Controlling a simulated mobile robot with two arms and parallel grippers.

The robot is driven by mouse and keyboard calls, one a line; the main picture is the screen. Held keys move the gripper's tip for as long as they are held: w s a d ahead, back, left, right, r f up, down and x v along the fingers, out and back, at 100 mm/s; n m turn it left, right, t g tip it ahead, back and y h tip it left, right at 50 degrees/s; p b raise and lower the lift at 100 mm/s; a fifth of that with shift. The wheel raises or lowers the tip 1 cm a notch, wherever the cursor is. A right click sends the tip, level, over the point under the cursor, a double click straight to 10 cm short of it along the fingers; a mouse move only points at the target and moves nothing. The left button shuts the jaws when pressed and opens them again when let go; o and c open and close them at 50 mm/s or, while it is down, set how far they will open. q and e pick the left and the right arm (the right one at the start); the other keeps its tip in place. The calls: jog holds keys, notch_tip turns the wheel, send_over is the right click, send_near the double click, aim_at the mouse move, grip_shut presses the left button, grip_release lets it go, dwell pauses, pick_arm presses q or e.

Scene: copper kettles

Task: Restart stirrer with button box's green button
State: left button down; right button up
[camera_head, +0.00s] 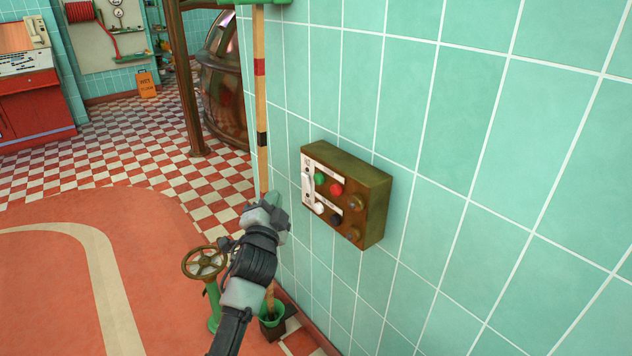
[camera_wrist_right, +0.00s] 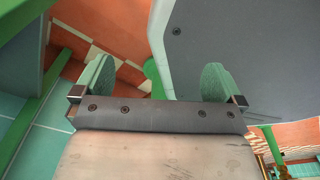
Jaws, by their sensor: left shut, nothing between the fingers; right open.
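The button box (camera_head: 376,205) is a brownish box fixed to the tiled wall in the head view. Its green button (camera_head: 320,179) is at the upper left of its face, beside a red button (camera_head: 336,188). A white button (camera_head: 318,207) and a black one (camera_head: 336,219) sit below. My left gripper (camera_head: 274,198) is shut and empty, to the left of the box and lower than the green button, apart from it. My right gripper (camera_wrist_right: 158,78) is open and empty in the right wrist view, near a grey panel (camera_wrist_right: 250,60). No stirrer is clearly visible.
A wooden pole (camera_head: 261,95) with red and black bands stands just left of the box. A valve wheel (camera_head: 204,262) on a green post is beside my left arm. A copper kettle (camera_head: 222,85) stands behind the pole. Open floor (camera_head: 70,225) lies left.

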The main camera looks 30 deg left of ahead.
aim_at(318, 179)
pick_arm(q)
jog(key=w+d+b, duration=0.3)
jog(key=w, duration=0.4)
jog(key=shift+w, duration=0.25)
pick_arm(e)
jog(key=w+a+r, duration=0.1)
jog(key=w, duration=0.7)
jog(key=shift+w+a+r+t, duration=0.2)
jog(key=shift+w+a+t, duration=0.1)
jog(key=shift+w+a, duration=0.05)
pick_arm(q)
jog(key=shift+w+d+b, duration=0.1)
jog(key=shift+b, duration=0.25)
dwell(0.6)
jog(key=shift+w+d, duration=0.1)
jog(key=shift+w, duration=0.15)
pick_arm(e)
jog(key=shift+w+a+r, duration=0.1)
jog(key=shift+w+r, duration=0.25)
jog(key=shift+w, duration=0.3)
pick_arm(q)
jog(key=shift+w, duration=0.1)
pick_arm(e)
jog(key=shift+s+f, duration=0.1)
jog(key=shift+s, duration=0.15)
